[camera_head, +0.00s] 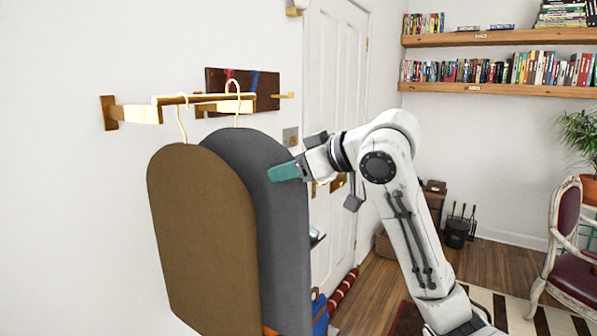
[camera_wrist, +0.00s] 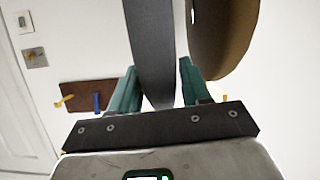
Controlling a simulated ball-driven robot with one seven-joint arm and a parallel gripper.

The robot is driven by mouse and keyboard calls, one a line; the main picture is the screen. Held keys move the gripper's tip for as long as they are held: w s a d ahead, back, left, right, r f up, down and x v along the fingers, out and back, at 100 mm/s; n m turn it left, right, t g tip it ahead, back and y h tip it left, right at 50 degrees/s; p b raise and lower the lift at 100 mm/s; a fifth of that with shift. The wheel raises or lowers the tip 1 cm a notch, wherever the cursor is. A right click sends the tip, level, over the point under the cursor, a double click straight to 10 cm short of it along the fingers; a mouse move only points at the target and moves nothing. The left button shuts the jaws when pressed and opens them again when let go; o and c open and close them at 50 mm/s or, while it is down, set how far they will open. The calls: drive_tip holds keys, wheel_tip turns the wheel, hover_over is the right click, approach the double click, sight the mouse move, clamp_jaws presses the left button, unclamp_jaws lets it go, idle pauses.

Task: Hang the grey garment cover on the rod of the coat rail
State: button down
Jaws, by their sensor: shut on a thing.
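The grey garment cover (camera_head: 283,225) hangs upright at the coat rail, partly behind a brown garment cover (camera_head: 203,240). My gripper (camera_head: 284,172) is shut on the grey cover's upper right edge. In the wrist view the teal fingers (camera_wrist: 158,82) stand on both sides of the grey cover (camera_wrist: 155,40), with the brown cover (camera_wrist: 222,35) to the right. The grey cover's pale hook (camera_head: 236,88) curves over the rod (camera_head: 205,98) in the head view; whether it bears on the rod I cannot tell. The brown cover's hook (camera_head: 181,115) is also at the rod, further left.
A dark wall board with pegs (camera_head: 266,90) is behind the rail; it also shows in the wrist view (camera_wrist: 85,95). A white door (camera_head: 335,90) is behind my arm. A red chair (camera_head: 575,250) stands at the right. Bags (camera_head: 320,310) lie low behind the covers.

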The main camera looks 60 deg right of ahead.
sight(268, 163)
drive_tip(key=shift+w+r, duration=0.1)
drive_tip(key=shift+w, duration=2.55)
drive_tip(key=shift+a+f+b, duration=0.15)
drive_tip(key=shift+f+b, duration=0.95)
drive_tip(key=shift+f, duration=0.45)
drive_tip(key=shift+c, duration=2.2)
unclamp_jaws()
drive_tip(key=b+v, duration=0.1)
drive_tip(key=v, duration=0.9)
drive_tip(key=shift+s+r+b, duration=0.2)
drive_tip(key=shift+s+b, duration=0.1)
drive_tip(key=shift+s, duration=0.05)
drive_tip(key=shift+f, duration=0.1)
